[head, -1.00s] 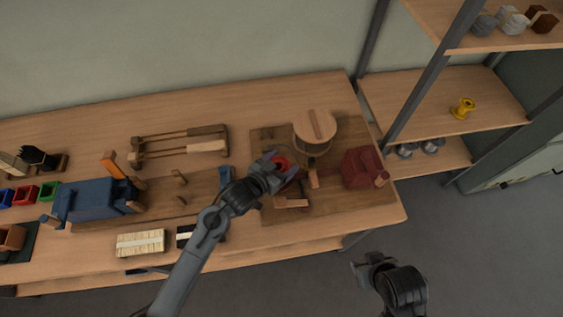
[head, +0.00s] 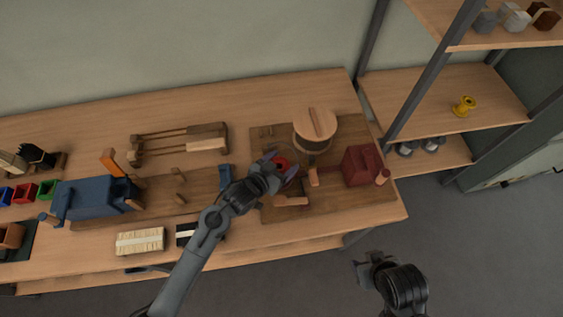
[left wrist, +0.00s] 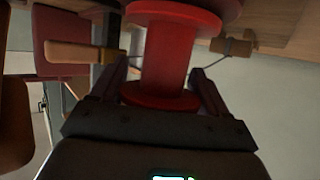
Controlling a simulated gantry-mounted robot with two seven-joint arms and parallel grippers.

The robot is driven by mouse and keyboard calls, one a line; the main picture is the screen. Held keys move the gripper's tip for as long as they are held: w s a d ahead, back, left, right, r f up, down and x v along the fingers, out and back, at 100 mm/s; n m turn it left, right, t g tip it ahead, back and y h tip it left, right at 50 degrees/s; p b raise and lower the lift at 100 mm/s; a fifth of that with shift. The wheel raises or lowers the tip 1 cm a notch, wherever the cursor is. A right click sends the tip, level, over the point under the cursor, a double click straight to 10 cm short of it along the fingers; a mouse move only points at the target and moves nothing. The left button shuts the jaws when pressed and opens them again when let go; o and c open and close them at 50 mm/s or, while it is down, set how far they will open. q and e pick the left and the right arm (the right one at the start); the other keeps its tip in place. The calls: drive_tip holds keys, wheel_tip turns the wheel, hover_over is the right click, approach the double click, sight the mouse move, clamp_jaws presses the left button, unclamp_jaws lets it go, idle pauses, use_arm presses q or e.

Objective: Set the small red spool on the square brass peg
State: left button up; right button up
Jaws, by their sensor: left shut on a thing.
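The red spool (head: 282,163) is between the jaws of my left gripper (head: 281,166), over the brown board on the bench. In the left wrist view the spool (left wrist: 165,50) fills the space between the fingers, its two wide flanges showing and its narrower core between them. The left gripper is shut on it. I cannot make out the square brass peg; the spool and gripper may hide it. My right gripper (head: 370,264) hangs in front of the bench, away from the board, and seems empty; its jaw opening is unclear.
On the brown board (head: 347,203) stand a round wooden-topped drum (head: 315,126) behind the gripper and a dark red block-like fixture (head: 360,166) to the right. A blue vise-like device (head: 95,198) is at left. A yellow spool (head: 464,106) sits on the shelf.

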use_arm(q)
drive_tip(key=shift+f, duration=0.1)
use_arm(e)
drive_tip(key=shift+a, duration=0.1)
idle(0.6)
use_arm(q)
drive_tip(key=o, duration=1.1)
